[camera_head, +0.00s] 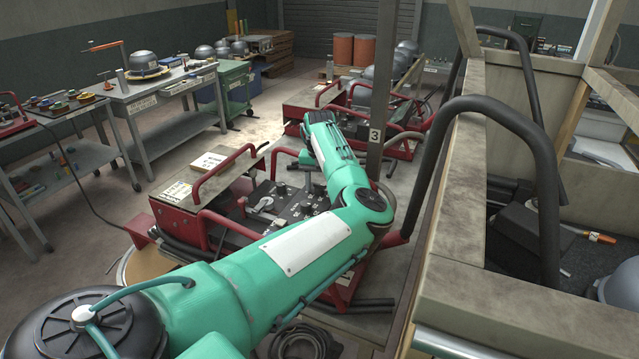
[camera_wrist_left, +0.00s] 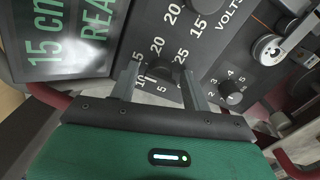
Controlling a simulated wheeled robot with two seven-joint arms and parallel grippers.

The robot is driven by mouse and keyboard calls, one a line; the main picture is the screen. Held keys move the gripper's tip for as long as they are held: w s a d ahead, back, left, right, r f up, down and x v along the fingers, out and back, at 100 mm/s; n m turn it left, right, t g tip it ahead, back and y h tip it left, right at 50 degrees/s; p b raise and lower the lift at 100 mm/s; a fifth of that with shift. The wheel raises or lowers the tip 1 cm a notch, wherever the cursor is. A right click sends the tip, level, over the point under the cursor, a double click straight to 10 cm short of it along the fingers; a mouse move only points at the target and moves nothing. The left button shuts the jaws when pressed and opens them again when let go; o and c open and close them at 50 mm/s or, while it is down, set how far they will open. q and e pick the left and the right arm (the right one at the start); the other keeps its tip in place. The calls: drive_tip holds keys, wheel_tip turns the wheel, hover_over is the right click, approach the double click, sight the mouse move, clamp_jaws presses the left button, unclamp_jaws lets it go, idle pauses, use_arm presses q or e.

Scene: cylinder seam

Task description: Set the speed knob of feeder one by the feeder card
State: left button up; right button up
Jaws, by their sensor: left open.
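My left gripper (camera_head: 307,180) is over the control panel (camera_head: 283,203) of a red-framed machine in the head view. In the left wrist view my gripper (camera_wrist_left: 160,80) is open, with one finger on each side of a small dark knob (camera_wrist_left: 157,68). The knob's scale shows 5 to 25; contact cannot be told. A second dark knob (camera_wrist_left: 231,92), with a scale around 2 to 5, sits right of the right finger. A dark display (camera_wrist_left: 68,38) reads "15 cm" and "REA", cut off. No feeder number or readable feeder card shows. My right gripper is not in view.
Red tube handles (camera_head: 228,172) rise beside the panel. A wooden-topped rail with a black bent tube (camera_head: 540,150) stands right. A post (camera_head: 381,90) marked 3 is behind my arm. Another red machine (camera_head: 400,140) stands farther back. Grey carts (camera_head: 165,88) stand left.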

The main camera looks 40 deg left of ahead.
use_arm(q)
drive_tip(key=shift+c, duration=0.5)
drive_tip(key=c, duration=0.7)
